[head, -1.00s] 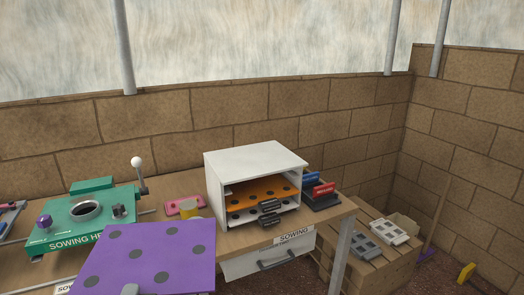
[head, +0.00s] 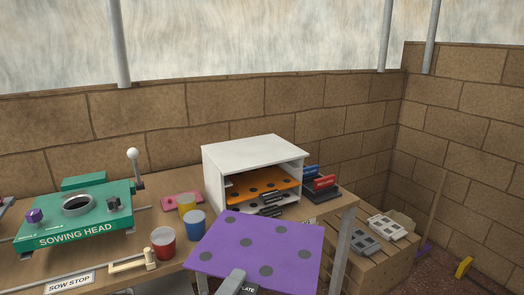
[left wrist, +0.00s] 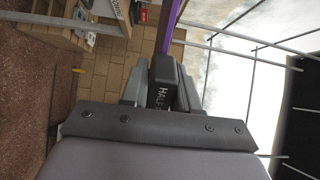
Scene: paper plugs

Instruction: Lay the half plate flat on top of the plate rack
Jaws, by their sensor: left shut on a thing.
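The half plate is a purple sheet with several dark round spots (head: 258,250). It is in the air in front of the bench in the head view, below and in front of the plate rack. My left gripper (head: 232,284) is shut on its dark handle at the near edge. In the left wrist view the gripper (left wrist: 160,85) grips the black handle, and the purple plate (left wrist: 167,28) shows edge-on. The plate rack is a white open-fronted box (head: 252,148) on the bench, with a bare flat top. An orange spotted plate (head: 262,187) lies inside it. My right gripper is not in view.
A green sowing head (head: 75,215) stands at the left of the bench (head: 155,185). Red (head: 163,243), blue (head: 194,225) and yellow (head: 187,206) cups stand left of the purple plate. Red and blue-labelled dark items (head: 322,188) sit right of the rack.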

